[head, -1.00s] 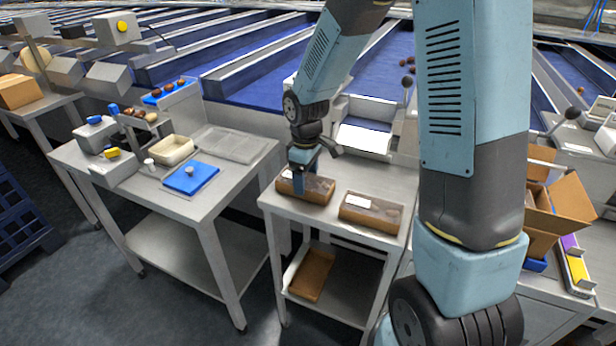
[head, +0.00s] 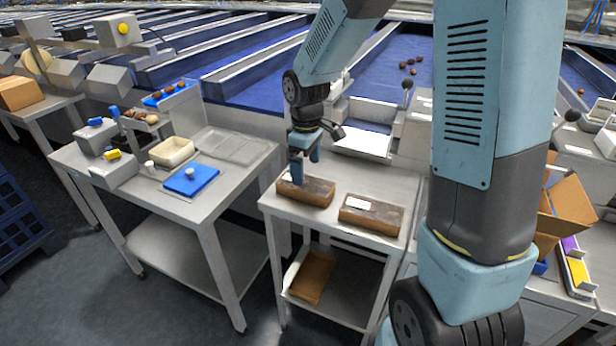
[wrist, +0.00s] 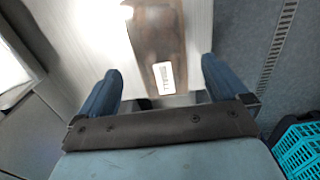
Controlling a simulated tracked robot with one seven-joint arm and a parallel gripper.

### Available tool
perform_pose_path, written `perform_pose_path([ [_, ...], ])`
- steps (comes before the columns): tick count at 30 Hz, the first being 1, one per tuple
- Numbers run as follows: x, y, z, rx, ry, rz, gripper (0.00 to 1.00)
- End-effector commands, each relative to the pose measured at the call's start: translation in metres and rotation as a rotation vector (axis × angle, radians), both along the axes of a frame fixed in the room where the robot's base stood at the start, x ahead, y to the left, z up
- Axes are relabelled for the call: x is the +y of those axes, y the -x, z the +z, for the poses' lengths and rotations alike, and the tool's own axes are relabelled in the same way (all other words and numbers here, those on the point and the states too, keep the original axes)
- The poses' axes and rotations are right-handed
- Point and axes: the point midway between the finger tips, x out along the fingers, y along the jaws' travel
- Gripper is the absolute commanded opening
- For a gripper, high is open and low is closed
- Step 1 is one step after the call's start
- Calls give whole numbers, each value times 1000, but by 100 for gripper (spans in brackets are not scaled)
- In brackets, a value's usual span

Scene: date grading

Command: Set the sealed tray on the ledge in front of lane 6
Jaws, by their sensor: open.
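Two brown, film-topped trays with white labels lie flat on a small steel table (head: 331,205): the left tray (head: 310,189) and the right tray (head: 372,216). My gripper (head: 304,172) is open and empty just above the left tray, near its labelled end. In the wrist view a brown labelled tray (wrist: 156,40) lies below and between my two blue fingers (wrist: 160,72), apart from them. A white sloped plate (head: 363,141) stands behind the table at the foot of a blue lane. I cannot read any lane number or tell which ledge belongs to lane 6.
A brown block-like tray (head: 313,276) lies on the lower shelf. The left table (head: 205,202) holds a blue board (head: 191,179), a cream bowl (head: 171,152) and a scale-like device. An open carton (head: 566,207) stands at right. Several dates lie on the blue lane behind.

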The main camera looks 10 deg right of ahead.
Motion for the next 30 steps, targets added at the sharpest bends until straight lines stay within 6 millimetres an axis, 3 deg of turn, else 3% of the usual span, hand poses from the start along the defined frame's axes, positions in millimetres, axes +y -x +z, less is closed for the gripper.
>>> perform_pose_path([
  [3,0,-1,25,-4,-1,-1,100],
  [9,0,0,55,-1,0,0,100],
  [20,-1,1,74,-4,1,-7,100],
  [26,-18,18,101,-60,5,-106,100],
  [30,-39,42,130,-126,0,-232,100],
])
